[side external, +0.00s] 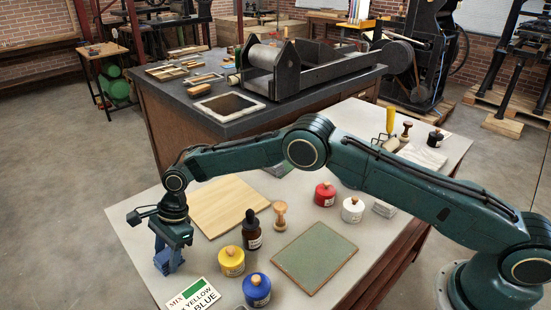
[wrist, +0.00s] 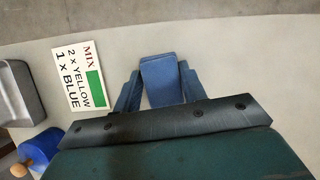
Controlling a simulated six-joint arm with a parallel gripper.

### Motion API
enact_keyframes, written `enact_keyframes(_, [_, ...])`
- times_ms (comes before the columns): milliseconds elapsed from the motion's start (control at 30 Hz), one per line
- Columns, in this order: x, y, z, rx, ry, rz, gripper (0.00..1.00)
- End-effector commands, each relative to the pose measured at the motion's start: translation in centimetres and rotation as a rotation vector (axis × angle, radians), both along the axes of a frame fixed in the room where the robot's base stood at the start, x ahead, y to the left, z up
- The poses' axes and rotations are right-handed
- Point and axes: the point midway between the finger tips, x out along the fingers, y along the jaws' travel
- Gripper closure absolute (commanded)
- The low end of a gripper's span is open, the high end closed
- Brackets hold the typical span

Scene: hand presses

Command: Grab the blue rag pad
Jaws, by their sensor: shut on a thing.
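The blue rag pad (wrist: 161,84) is a blue block-like piece between the two fingers in the wrist view. My gripper (wrist: 160,92) is shut on it, with one blue finger on each side. In the side external view my gripper (side external: 169,250) points down at the left end of the pale table, and the blue pad (side external: 168,264) shows between or just below the fingers, low over the tabletop. I cannot tell whether the pad touches the table.
A mix card (side external: 193,297) lies right beside my gripper. Yellow (side external: 231,262) and blue (side external: 257,291) pots and a dark bottle (side external: 251,232) stand to the right. A wooden board (side external: 230,204) lies behind. A grey tray-like thing (wrist: 22,82) shows in the wrist view.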

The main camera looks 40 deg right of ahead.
Motion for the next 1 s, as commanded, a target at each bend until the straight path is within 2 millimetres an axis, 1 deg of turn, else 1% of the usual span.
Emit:
enact_keyframes(200, [0.0,0.0,0.2,0.0,-0.001,0.0,0.81])
enact_keyframes(367, [0.1,0.0,1.3,0.001,-0.002,-0.001,0.81])
enact_keyframes(567, [0.1,0.0,3.8,0.001,-0.003,0.0,0.81])
enact_keyframes(800, [0.1,0.0,7.5,0.001,-0.003,0.001,0.81])
enact_keyframes(1000, [0.1,0.0,9.5,0.0,-0.001,0.001,0.81])
